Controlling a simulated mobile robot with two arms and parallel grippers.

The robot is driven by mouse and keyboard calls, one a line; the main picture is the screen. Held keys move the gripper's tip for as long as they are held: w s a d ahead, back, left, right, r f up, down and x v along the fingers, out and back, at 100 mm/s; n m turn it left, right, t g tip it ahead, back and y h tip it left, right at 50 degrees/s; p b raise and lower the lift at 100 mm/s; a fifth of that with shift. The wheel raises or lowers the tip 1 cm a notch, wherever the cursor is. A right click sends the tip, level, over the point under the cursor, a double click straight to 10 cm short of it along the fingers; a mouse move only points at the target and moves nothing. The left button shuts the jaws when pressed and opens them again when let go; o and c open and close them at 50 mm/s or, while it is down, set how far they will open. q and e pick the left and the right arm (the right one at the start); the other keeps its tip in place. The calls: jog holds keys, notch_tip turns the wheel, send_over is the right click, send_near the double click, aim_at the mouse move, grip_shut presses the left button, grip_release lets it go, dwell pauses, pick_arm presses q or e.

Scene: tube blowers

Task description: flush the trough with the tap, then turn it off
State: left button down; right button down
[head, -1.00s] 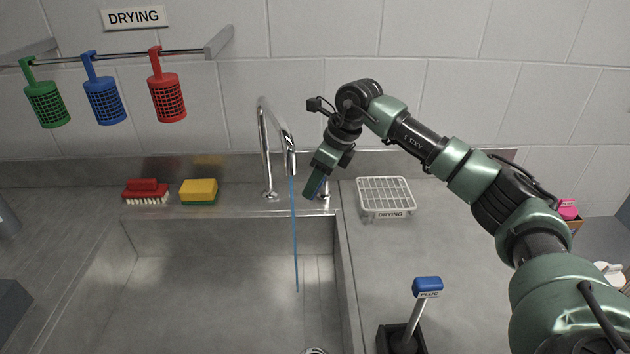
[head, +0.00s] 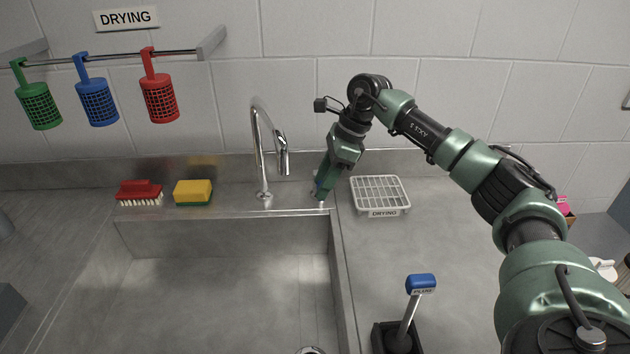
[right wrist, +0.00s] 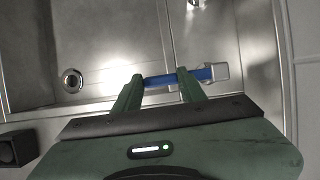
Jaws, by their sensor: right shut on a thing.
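The chrome tap (head: 257,150) stands on the ledge behind the steel trough (head: 230,285), and no water runs from its spout. My right gripper (head: 319,192) is at the tap's lever, just right of the spout, and largely hides it in the head view. In the right wrist view, my right gripper (right wrist: 160,82) is shut on the blue tap lever (right wrist: 164,79), with a finger on each side. The trough floor looks bare, with its drain (head: 310,351) at the bottom edge. My left gripper is not in view.
A red brush (head: 139,193) and a yellow sponge (head: 193,191) lie on the ledge left of the tap. A white drying rack (head: 380,195) and a blue-topped plug tool (head: 420,284) are on the right counter. Colored baskets hang above.

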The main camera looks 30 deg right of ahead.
jog(key=c, duration=0.8)
grip_release()
jog(key=shift+d, duration=0.1)
pick_arm(q)
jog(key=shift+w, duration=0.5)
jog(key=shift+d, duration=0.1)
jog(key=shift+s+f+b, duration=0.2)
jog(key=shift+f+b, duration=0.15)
jog(key=shift+b, duration=0.05)
pick_arm(e)
jog(key=v, duration=0.8)
